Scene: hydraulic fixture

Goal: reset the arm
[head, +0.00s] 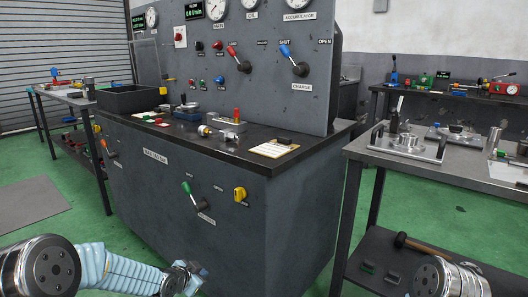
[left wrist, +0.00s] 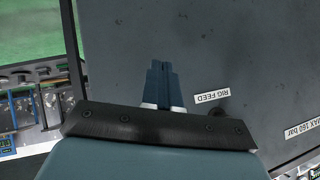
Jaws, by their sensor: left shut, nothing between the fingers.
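My left gripper (head: 188,280) is at the bottom of the head view, its arm coming in from the left, low in front of the dark grey test bench. It is shut and empty. In the left wrist view its two fingers (left wrist: 161,84) lie together, pointing at the grey bench panel (left wrist: 200,40). I cannot tell how close the fingertips are to the panel. Part of my right arm (head: 445,278) shows at the bottom right of the head view; its gripper is out of view.
The grey bench (head: 285,210) carries a green lever (head: 187,188), a yellow knob (head: 240,194), a black bin (head: 127,99) and loose fittings. A steel side table (head: 400,160) stands right, with a hammer (head: 405,241) on its lower shelf. Green floor (head: 140,215) is open front left.

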